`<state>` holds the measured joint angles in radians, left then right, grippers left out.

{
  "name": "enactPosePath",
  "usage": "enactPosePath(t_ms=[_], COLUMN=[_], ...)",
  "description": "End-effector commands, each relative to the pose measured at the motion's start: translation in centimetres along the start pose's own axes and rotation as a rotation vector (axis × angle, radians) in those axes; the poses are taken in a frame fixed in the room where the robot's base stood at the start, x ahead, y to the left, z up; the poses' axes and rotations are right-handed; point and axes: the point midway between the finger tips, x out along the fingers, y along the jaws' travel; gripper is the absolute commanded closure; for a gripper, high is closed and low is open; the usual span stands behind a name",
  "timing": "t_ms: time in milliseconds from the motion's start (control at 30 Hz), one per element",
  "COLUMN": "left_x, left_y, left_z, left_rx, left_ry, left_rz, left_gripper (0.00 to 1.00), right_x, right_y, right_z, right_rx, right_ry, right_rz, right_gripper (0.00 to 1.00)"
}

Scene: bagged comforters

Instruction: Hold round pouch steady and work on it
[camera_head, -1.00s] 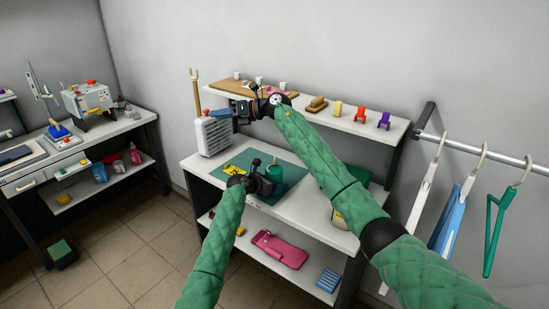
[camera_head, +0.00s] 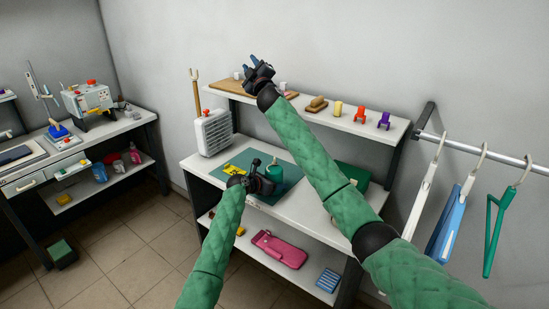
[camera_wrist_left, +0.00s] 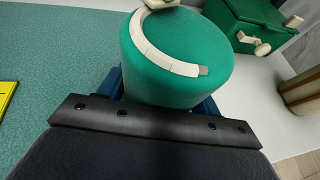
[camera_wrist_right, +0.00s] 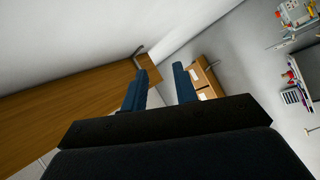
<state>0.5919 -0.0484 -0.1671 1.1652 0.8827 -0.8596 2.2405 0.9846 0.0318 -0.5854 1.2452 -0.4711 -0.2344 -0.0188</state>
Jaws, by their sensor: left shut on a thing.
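The round pouch (camera_head: 276,176) is a green drum standing on the teal mat (camera_head: 291,166) on the white worktable. In the left wrist view the round pouch (camera_wrist_left: 165,75) has a curved beige zipper on its top, with the far part cut off by the frame. My left gripper (camera_head: 266,178) is shut around the pouch's sides, with its blue fingers partly hidden. My right gripper (camera_head: 254,64) is raised above the back shelf, well away from the pouch. In the right wrist view its two blue fingers (camera_wrist_right: 160,88) stand apart with nothing between them.
A yellow item (camera_head: 236,170) lies on the mat. A white heater-like box (camera_head: 213,132) stands at its back left. The shelf (camera_head: 345,121) above carries a wooden board and several small coloured items. A green box (camera_head: 353,176) stands right of the mat. Hangers (camera_head: 497,230) hang at right.

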Motion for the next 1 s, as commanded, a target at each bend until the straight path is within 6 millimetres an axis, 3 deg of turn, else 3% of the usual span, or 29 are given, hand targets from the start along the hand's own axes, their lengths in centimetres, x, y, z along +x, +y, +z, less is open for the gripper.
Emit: enactPosePath(t_ms=[233, 467, 700, 1000], left_x=[0.0, 0.0, 0.0, 0.0], left_y=[0.0, 0.0, 0.0, 0.0], left_z=[0.0, 0.0, 0.0, 0.0], left_rx=[0.000, 0.000, 0.000, 0.000], left_ry=[0.000, 0.000, 0.000, 0.000], left_rz=[0.000, 0.000, 0.000, 0.000], left_gripper=[0.58, 0.58, 0.58, 0.58], right_x=[-0.9, -3.5, -7.7, -14.5], right_y=[-1.5, -4.5, -8.3, -11.9], right_z=[4.9, 8.5, 10.6, 11.5], right_rx=[0.303, 0.548, 0.753, 0.905], right_ry=[-0.306, -0.599, -0.916, -1.334], right_rz=[-0.063, -0.148, -0.249, -0.350], right_gripper=[0.71, 0.71, 0.71, 0.71])
